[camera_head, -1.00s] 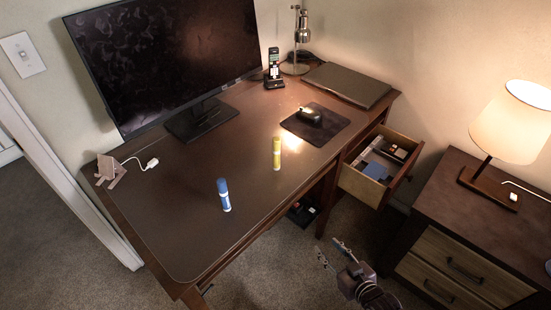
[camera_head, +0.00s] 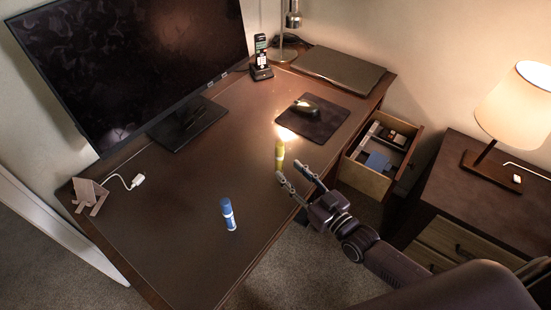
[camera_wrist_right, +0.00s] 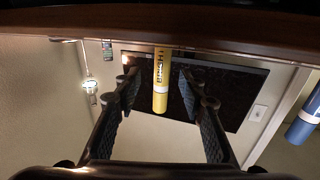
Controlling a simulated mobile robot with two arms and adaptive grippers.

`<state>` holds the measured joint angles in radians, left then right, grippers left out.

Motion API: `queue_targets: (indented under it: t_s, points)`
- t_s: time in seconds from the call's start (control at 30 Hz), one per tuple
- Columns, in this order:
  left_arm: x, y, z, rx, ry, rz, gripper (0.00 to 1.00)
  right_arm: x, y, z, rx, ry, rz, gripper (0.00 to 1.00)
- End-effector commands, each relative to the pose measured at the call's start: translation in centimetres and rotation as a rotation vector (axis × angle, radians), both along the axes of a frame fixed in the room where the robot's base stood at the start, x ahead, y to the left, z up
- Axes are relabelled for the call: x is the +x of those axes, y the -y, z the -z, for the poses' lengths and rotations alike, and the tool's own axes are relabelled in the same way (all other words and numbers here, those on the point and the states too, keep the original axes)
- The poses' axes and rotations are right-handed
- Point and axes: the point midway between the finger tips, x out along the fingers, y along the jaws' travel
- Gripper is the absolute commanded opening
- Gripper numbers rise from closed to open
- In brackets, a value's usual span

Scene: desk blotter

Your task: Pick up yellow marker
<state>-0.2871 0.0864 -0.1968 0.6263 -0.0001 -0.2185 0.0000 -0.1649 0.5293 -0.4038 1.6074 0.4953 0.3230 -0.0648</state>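The yellow marker (camera_head: 280,151) stands upright on the desk blotter (camera_head: 185,225). It also shows in the right wrist view (camera_wrist_right: 161,82), upside down in that picture and framed between the two fingers. My right gripper (camera_head: 288,172) is open and empty. Its fingertips are close to the near side of the marker, and one fingertip overlaps the marker's lower part in the head view. I cannot tell whether they touch. A blue marker (camera_head: 228,214) stands upright to the left and nearer. My left gripper is not in view.
A monitor (camera_head: 130,65) stands at the back left, with a phone (camera_head: 261,58) beside it. A mouse (camera_head: 305,107) lies on a dark pad (camera_head: 322,122). An open drawer (camera_head: 362,178) sticks out right of the desk, close to my right arm. A lamp (camera_head: 517,105) stands on the nightstand.

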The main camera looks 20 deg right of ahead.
Motion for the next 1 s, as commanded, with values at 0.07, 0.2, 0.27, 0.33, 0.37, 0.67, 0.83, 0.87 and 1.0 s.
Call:
queue_targets:
  t_s: [0.07, 0.2, 0.27, 0.33, 0.37, 0.67, 0.83, 0.87, 1.0]
  points:
    - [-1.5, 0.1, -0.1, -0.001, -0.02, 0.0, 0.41, 0.9, -0.3, -0.2, 0.0, 0.001, 0.001, 0.38]
    - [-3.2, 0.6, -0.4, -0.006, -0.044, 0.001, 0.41, 2.4, -1.1, -0.3, -0.001, 0.001, 0.0, 0.38]
    - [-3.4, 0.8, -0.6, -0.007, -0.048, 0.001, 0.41, 3.3, -1.5, -0.3, 0.001, 0.001, 0.001, 0.38]
    - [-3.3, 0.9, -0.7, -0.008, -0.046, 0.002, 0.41, 4.2, -1.9, -0.2, 0.001, 0.001, 0.001, 0.38]
    - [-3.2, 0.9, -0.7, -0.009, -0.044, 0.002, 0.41, 4.5, -2.0, -0.1, 0.001, 0.0, 0.001, 0.38]
    - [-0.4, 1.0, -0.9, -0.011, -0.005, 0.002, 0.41, 5.5, -2.5, 0.0, 0.0, -0.002, 0.0, 0.38]
    - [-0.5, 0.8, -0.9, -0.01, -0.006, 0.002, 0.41, 5.4, -2.4, 0.0, 0.0, -0.002, 0.0, 0.27]
    - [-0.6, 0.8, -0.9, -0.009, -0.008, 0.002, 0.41, 5.4, -2.4, 0.0, 0.0, -0.002, 0.0, 0.23]
    - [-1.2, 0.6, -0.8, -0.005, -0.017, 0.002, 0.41, 5.4, -2.4, 0.0, 0.0, -0.002, 0.0, 0.08]
